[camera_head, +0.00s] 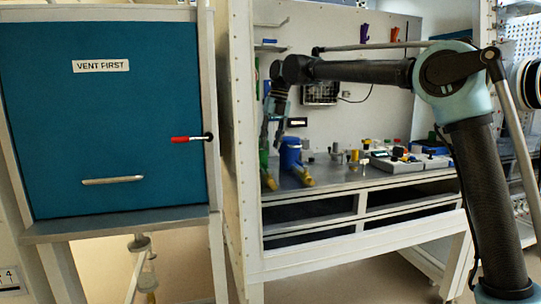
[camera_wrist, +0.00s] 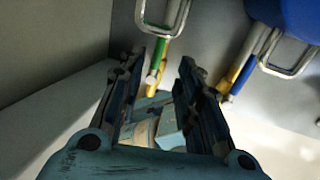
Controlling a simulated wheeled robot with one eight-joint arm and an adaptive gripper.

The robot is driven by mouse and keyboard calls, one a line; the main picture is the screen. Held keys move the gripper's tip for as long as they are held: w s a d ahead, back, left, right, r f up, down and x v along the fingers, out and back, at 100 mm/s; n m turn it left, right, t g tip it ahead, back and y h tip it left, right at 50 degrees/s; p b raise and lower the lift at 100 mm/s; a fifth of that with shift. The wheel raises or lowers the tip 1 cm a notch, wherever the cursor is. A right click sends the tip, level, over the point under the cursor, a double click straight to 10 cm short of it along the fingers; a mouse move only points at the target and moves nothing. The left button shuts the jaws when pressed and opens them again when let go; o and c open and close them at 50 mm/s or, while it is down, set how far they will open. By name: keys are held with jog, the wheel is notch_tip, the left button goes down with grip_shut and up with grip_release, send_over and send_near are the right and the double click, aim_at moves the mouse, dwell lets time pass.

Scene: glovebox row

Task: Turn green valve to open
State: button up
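A green part (camera_head: 264,158), perhaps the green valve, stands upright at the left of the bench, partly behind the frame post. My gripper (camera_head: 273,122) hangs above and near the green part. In the wrist view my gripper (camera_wrist: 162,63) is open, fingers apart, with the rod's end showing between the fingertips. I cannot tell whether they touch it. The valve's position is unclear.
A blue cylinder (camera_head: 290,153) with a yellow-ended piece (camera_head: 304,176) stands just right; its blue body (camera_wrist: 288,14) and metal loop (camera_wrist: 292,52) are close in the wrist view. A white post (camera_head: 242,150) is left. Small items (camera_head: 400,155) lie further right on the bench.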

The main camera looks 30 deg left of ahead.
jog(key=shift+w+d+r, duration=0.15)
jog(key=shift+w+r, duration=0.05)
jog(key=shift+r, duration=0.8)
jog(key=shift+w+d+r, duration=0.15)
jog(key=shift+r, duration=0.85)
